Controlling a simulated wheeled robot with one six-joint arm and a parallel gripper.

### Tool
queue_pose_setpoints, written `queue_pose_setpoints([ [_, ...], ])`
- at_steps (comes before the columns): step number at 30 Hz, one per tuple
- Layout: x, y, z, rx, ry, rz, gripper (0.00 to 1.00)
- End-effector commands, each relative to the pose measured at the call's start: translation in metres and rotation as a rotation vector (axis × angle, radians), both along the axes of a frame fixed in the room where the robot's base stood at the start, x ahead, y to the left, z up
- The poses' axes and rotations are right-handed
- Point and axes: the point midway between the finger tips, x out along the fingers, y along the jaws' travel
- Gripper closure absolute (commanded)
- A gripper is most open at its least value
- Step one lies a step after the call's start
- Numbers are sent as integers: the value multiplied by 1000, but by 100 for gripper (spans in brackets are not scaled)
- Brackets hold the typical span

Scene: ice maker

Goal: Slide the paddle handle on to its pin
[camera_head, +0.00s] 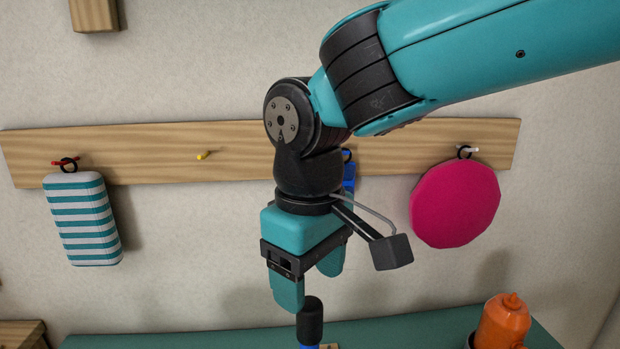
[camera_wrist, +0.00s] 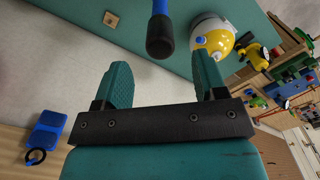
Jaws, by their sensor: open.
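A black handle (camera_head: 310,318) on a blue shaft, which looks like the paddle handle, stands at the bottom of the head view. It also shows in the wrist view (camera_wrist: 160,38), beyond the fingertips and between their lines. My gripper (camera_head: 310,288) is open and points down just above the handle, with nothing held. Both fingers show in the wrist view (camera_wrist: 163,68) with an empty gap between them. A bare yellow pin (camera_head: 204,155) sticks out of the wooden rail (camera_head: 240,135). I cannot tell which pin belongs to the paddle. The handle's lower part is out of frame.
A striped pouch (camera_head: 83,218) hangs from a red pin, and a pink disc (camera_head: 455,204) from a white one. A blue item (camera_head: 349,176) hangs behind my wrist. An orange bottle (camera_head: 501,322) stands on the green surface (camera_head: 410,325). A yellow-and-white round object (camera_wrist: 214,38) stands near the handle.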

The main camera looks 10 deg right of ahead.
Motion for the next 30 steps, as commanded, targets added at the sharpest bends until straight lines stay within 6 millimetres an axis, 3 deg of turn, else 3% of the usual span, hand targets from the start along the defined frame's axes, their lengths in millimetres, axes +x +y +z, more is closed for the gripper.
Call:
queue_pose_setpoints([
  [9, 0, 0, 81, 5, -5, 0, 35],
  [15, 0, 0, 117, 3, -3, 0, 35],
  [22, 0, 0, 131, 1, -1, 0, 35],
  [30, 0, -5, 125, 2, -1, -3, 35],
])
